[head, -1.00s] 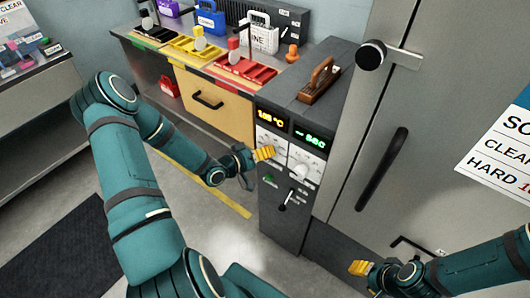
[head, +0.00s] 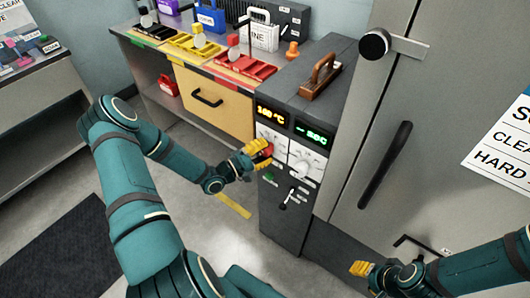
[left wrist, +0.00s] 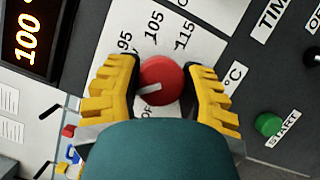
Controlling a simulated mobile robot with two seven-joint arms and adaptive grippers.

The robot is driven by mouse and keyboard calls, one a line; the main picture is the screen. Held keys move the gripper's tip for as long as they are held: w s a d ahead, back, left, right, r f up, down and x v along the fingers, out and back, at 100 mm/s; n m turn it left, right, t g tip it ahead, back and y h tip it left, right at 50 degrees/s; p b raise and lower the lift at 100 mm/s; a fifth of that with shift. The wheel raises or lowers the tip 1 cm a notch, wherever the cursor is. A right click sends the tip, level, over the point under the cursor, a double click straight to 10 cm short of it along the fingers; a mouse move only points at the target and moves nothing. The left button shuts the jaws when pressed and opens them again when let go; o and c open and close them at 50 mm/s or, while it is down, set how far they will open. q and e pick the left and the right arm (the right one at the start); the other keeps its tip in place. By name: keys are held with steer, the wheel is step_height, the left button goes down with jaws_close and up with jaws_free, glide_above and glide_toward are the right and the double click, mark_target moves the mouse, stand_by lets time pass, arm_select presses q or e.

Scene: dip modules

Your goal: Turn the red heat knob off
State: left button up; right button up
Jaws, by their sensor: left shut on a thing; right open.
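The red heat knob (left wrist: 160,80) sits on a white dial plate marked 95, 105, 115 and a partly hidden "OF" label in the left wrist view. It also shows in the head view (head: 267,152) on the panel front. My left gripper (left wrist: 160,85) has its yellow fingers on both sides of the knob and is shut on it; in the head view (head: 262,150) it is at the panel's left dial. The knob's white pointer line points left and slightly down in the wrist view. My right gripper (head: 361,268) is open and empty, low in front of the grey cabinet.
A white timer knob (head: 302,169), a green START button (left wrist: 268,124) and a lever (head: 287,201) are close by on the panel. The large grey door with a black handle (head: 385,165) stands to the right.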

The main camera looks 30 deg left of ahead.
arm_select(q)
steer(key=n+t, duration=0.1)
steer(key=n, duration=0.2)
steer(key=n+t+b, duration=0.1)
steer(key=n, duration=0.2)
steer(key=shift+n+t+y, duration=0.3)
steer(key=shift+y, duration=0.1)
steer(key=n+t+y, duration=0.1)
steer(key=n, duration=0.3)
steer(key=n+t+y, duration=0.1)
steer(key=n+y, duration=0.1)
steer(key=n, duration=0.1)
steer(key=shift+n, duration=0.4)
steer(key=shift+n+y, duration=0.4)
steer(key=o, duration=1.2)
steer(key=v, duration=1.2)
steer(key=shift+w+f, duration=0.1)
steer(key=shift+f, duration=0.05)
